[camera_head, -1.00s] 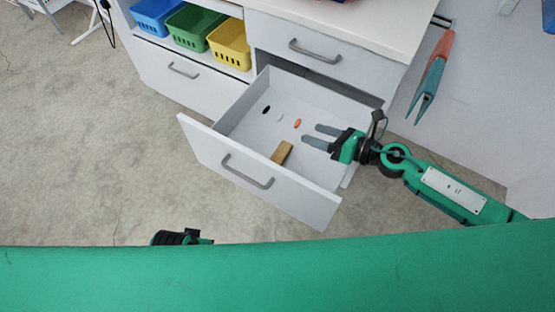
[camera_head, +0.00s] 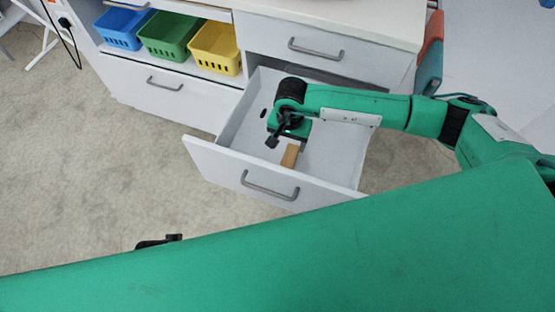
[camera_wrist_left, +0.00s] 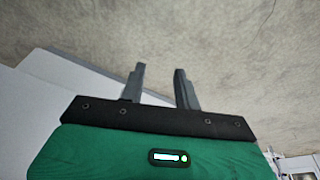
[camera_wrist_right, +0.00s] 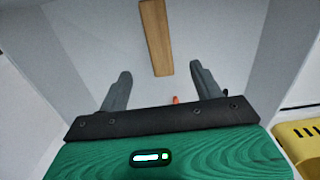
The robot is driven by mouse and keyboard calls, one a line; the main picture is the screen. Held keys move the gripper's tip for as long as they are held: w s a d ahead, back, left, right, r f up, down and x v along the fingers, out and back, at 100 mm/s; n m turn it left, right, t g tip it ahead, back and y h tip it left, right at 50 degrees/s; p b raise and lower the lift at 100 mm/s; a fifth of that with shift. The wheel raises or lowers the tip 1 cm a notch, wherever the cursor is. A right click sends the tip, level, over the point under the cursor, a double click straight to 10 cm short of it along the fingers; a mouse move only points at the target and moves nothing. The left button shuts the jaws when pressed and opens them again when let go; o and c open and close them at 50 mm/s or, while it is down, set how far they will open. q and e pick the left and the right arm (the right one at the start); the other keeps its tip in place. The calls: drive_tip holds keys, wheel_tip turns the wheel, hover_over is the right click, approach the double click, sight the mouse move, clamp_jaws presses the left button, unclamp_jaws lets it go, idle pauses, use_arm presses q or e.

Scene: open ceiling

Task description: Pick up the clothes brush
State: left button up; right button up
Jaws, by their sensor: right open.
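The clothes brush, seen as a narrow light-brown wooden block (camera_head: 290,155), lies on the floor of the open drawer (camera_head: 230,168). The brush also shows in the right wrist view (camera_wrist_right: 156,38), lengthwise ahead of the fingers and centred between them. My right gripper (camera_wrist_right: 160,71) is open and empty inside or just above the drawer; in the head view its arm and wrist hide most of its fingers. My left gripper (camera_wrist_left: 159,70) is open and empty over bare floor, well away from the drawer; only a dark bit of it shows in the head view.
A small orange item (camera_wrist_right: 176,99) lies in the drawer near my right fingers. The drawer walls stand close around my right gripper. Blue (camera_head: 122,28), green (camera_head: 170,36) and yellow (camera_head: 214,47) baskets sit on the shelf at left. Open floor lies left of the drawer.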

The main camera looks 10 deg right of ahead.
hover_over(288, 162)
wheel_tip(288, 162, down, 8)
drive_tip(key=shift+a+r, duration=0.1)
wheel_tip(288, 162, down, 4)
drive_tip(key=shift+f, duration=0.6)
drive_tip(key=c, duration=1)
use_arm(q)
drive_tip(key=shift+r, duration=0.45)
use_arm(e)
drive_tip(key=shift+c, duration=0.5)
drive_tip(key=shift+r, duration=0.2)
